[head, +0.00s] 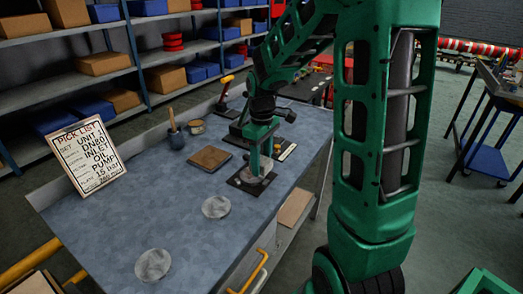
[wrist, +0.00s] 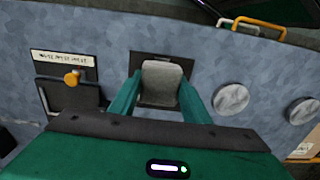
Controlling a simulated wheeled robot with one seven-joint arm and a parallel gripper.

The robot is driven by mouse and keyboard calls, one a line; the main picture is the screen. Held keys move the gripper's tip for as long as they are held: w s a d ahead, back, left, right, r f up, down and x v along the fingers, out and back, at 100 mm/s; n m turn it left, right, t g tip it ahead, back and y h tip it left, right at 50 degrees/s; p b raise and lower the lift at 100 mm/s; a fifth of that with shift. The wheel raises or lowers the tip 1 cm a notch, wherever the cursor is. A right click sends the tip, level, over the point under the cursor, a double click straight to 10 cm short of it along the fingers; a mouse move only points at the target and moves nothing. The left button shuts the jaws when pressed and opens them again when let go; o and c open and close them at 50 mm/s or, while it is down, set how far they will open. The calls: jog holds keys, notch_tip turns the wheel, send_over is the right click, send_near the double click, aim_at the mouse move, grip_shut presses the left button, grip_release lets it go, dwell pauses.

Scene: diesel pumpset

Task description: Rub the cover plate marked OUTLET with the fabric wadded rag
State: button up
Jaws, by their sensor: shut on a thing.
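My gripper (wrist: 160,98) is shut on a grey wadded rag (wrist: 160,82), which sits between its two green fingers. In the head view my gripper (head: 260,165) points down at the bench, with the rag low between the fingers. Right under it is a dark square plate (head: 240,182), also in the wrist view (wrist: 137,58). The rag hides the plate's middle, and I cannot tell whether they touch. No OUTLET marking is readable. Another dark plate (wrist: 50,93) with a pale lettered strip (wrist: 62,59) and an orange knob (wrist: 72,78) lies to the left in the wrist view.
Two grey discs (head: 216,207) (head: 153,265) lie on the blue-grey bench (head: 110,225). A brown square (head: 209,158), a pot with a wooden handle (head: 174,134) and a pick list board (head: 88,157) stand farther left. Yellow handles (head: 255,272) line the bench front.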

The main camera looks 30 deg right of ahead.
jog(key=shift+a+r, duration=0.1)
jog(key=shift+r, duration=2.3)
jog(key=shift+s, duration=0.1)
